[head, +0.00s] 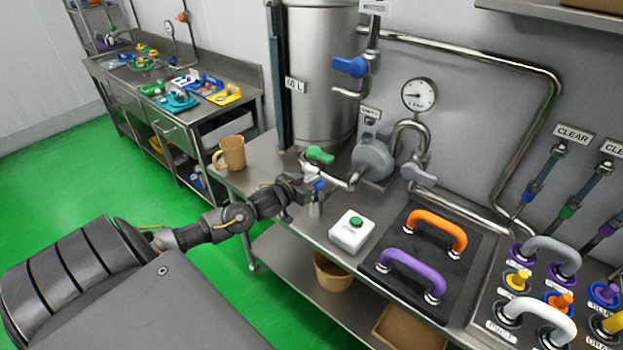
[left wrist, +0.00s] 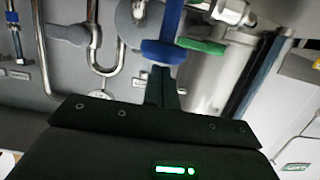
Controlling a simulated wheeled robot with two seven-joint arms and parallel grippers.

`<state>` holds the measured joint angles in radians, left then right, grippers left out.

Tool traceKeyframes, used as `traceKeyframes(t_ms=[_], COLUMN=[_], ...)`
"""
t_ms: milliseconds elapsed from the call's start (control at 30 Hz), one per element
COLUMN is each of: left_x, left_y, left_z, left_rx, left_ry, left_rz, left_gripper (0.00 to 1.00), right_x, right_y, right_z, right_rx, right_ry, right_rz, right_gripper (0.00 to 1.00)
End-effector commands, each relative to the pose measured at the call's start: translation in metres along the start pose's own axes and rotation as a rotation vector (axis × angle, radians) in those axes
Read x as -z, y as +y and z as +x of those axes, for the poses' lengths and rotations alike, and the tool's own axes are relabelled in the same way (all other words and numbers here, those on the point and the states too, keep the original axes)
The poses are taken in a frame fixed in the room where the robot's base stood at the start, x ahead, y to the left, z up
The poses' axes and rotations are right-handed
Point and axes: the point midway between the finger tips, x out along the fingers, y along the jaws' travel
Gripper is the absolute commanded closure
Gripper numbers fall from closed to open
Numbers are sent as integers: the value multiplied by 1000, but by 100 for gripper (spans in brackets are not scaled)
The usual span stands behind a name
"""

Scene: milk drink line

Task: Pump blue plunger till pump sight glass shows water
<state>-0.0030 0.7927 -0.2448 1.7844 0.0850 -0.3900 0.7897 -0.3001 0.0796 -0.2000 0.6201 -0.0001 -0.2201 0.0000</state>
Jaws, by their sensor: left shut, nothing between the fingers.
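A blue T-shaped handle (head: 319,184), which looks like the blue plunger, is at the front end of the pipework, left of the round grey pump (head: 372,158). In the left wrist view the blue handle (left wrist: 164,50) fills the upper middle, its crossbar just beyond my fingertips. My left gripper (head: 307,190) is shut and empty, with its tips (left wrist: 162,77) close to the crossbar; I cannot tell whether they touch. I cannot clearly make out the pump sight glass or any water in it. My right gripper is not in view.
A green-handled valve (head: 320,155) is close behind the gripper. A steel tank (head: 318,75), a blue valve (head: 350,66) and a gauge (head: 419,95) stand behind. A tan mug (head: 230,153) is left; a green-button box (head: 352,232) and handles (head: 436,230) are right.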

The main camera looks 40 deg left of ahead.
Motion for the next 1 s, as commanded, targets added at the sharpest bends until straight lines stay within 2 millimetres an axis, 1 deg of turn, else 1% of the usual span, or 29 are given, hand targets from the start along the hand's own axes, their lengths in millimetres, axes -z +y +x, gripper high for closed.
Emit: traceKeyframes(t_ms=[300,367,600,633,1000], left_x=[-1,-5,-39,-41,-40], left_y=[0,0,0,0,1], left_z=[0,1,10,10,9], left_rx=[0,0,2,1,-1], left_ry=[-1,-1,-4,-4,-8], left_rz=[0,0,-3,-2,0], left_gripper=[100,100,100,100,100], right_x=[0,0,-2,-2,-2], right_y=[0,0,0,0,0], right_z=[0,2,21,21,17], right_rx=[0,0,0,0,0], right_ry=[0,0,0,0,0], right_rz=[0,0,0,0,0], right_gripper=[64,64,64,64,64])
